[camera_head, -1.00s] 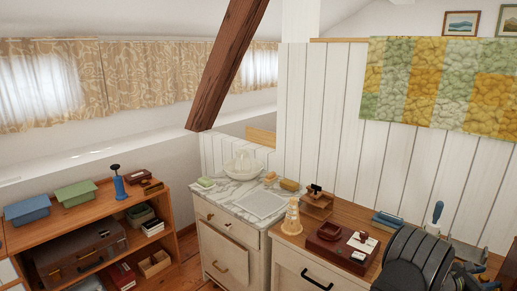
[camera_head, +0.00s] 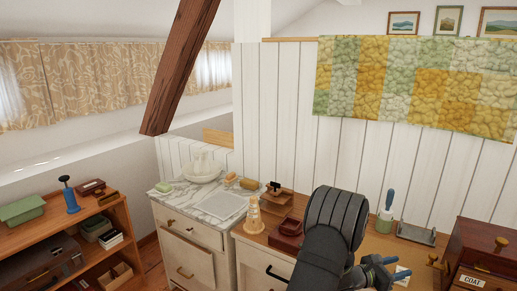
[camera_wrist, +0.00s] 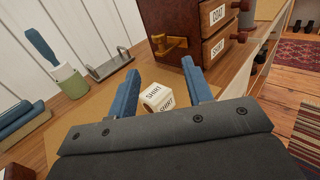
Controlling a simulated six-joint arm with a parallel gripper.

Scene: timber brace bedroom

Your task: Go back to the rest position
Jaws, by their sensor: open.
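My gripper (camera_wrist: 158,92) is open, with its two blue fingers apart, over the wooden dresser top in the wrist view. A white block with SHIRT lettering (camera_wrist: 158,98) lies on the surface and shows between the fingers; I cannot tell that either finger touches it. In the head view my gripper (camera_head: 380,268) is low at the right, partly behind my dark arm. A dark red cabinet with drawers labelled COAT (camera_head: 488,252) stands to its right and also shows in the wrist view (camera_wrist: 175,22), with a brass part on its side.
A green cup with a blue-handled brush (camera_head: 386,218) and a grey metal stand (camera_head: 416,234) are behind my gripper. A dark red box (camera_head: 288,236) and a wooden cone tower (camera_head: 253,216) stand to the left. A marble-topped cabinet (camera_head: 197,205) and a shelf (camera_head: 60,235) are farther left.

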